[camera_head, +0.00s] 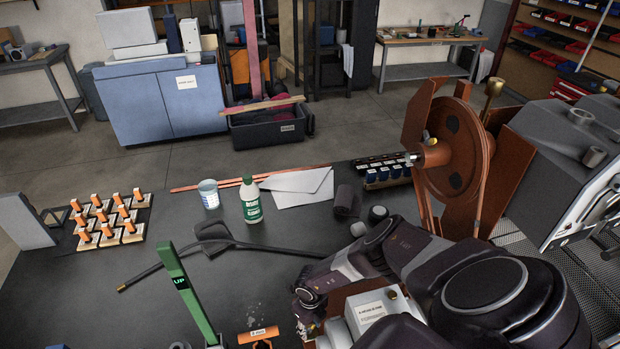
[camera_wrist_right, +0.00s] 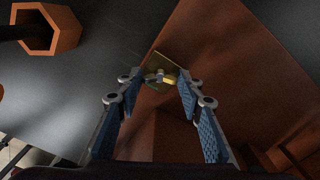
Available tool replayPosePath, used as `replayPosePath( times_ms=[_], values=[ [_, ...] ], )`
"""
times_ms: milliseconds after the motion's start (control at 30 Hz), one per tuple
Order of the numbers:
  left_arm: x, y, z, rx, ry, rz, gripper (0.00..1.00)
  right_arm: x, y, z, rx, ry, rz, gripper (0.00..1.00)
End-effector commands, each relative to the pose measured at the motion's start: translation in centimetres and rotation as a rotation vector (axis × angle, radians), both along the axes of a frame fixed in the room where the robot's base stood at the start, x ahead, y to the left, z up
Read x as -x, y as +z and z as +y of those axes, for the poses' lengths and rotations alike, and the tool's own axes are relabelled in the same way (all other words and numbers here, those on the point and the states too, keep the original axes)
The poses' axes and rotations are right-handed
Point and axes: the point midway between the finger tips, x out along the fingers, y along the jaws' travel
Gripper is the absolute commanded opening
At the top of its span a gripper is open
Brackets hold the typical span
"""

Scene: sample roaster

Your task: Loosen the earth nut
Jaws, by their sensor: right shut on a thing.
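The earth nut (camera_wrist_right: 158,76) is a small silver fastener beside a yellow piece, on a brass-coloured plate (camera_wrist_right: 154,63) against a brown surface in the right wrist view. My right gripper (camera_wrist_right: 161,82) has its two blue-padded fingers on either side of it, shut on the nut at the tips. In the head view my right gripper (camera_head: 308,322) points down at the bottom centre, beside a brown housing with a white labelled box (camera_head: 372,312). The nut itself is hidden there. My left gripper is not in view.
A green lever marked UP (camera_head: 179,285) and an orange tagged handle (camera_head: 259,335) stand left of my right gripper. A green-labelled bottle (camera_head: 250,200), white cup (camera_head: 209,194) and black scoop (camera_head: 213,236) are farther back. A large brown wheel (camera_head: 452,148) stands at the right.

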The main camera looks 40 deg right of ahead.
Motion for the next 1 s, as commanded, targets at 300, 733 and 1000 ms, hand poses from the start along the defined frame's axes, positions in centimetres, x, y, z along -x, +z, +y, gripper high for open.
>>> replayPosePath(
  times_ms=[300, 733, 1000],
  values=[
    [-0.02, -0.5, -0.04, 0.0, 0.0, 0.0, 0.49, -0.01, -0.06, -0.11, 0.001, 0.253, 0.0, 0.1],
    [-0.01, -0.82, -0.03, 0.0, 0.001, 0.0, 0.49, -0.04, 0.01, -0.08, 0.001, 0.421, 0.0, 0.1],
    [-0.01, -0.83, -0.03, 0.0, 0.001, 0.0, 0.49, -0.04, 0.02, -0.06, 0.001, 0.437, 0.0, 0.1]
  ],
)
